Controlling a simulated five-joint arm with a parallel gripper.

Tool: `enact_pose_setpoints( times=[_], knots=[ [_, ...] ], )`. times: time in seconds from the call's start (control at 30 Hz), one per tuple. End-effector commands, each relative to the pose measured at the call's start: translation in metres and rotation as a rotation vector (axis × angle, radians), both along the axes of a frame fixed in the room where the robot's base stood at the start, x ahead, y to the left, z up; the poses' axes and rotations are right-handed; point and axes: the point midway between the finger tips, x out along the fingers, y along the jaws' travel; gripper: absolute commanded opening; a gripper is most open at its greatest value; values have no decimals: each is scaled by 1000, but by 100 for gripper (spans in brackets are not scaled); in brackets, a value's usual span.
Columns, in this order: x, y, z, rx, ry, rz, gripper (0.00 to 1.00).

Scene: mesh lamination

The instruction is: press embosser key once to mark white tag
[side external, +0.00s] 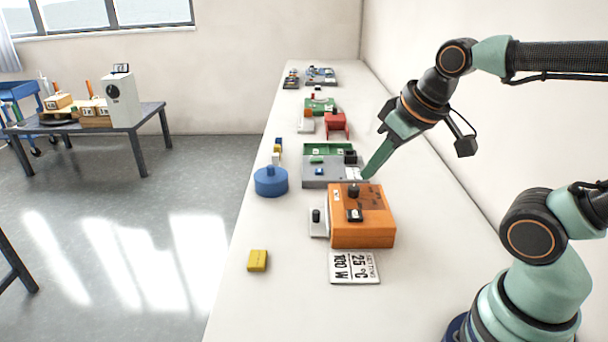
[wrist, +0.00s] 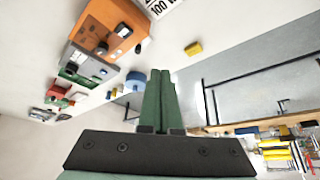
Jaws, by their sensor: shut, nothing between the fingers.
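My gripper (side external: 368,175) is shut and empty, its green fingers pointing down and left. In the side external view its tip is at the right end of a grey station (side external: 313,182), near a white piece (side external: 353,173) that may be the white tag. I cannot tell whether the tip touches either. The station also carries a green panel (side external: 328,149), a small blue part (side external: 319,171) and a black block (side external: 350,157). Which part is the embosser key is unclear. In the wrist view the shut fingers (wrist: 160,72) show, with the grey station (wrist: 88,66) to their left.
An orange box (side external: 362,237) with black knobs stands in front of the station, beside a printed sign (side external: 355,268). A blue round container (side external: 271,181) and yellow block (side external: 258,260) lie near the left edge. A red stand (side external: 337,121) is behind. The bench's right side is clear.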

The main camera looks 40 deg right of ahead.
Motion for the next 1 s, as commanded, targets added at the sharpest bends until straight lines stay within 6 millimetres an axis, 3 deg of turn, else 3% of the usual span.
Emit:
enact_pose_setpoints(
  times=[0.37,0.7,1.0],
  knots=[
    [10,-7,-6,28,-8,-74,0],
    [63,-56,-46,227,-109,-551,0],
    [84,-88,-70,356,-188,-815,0]
  ],
)
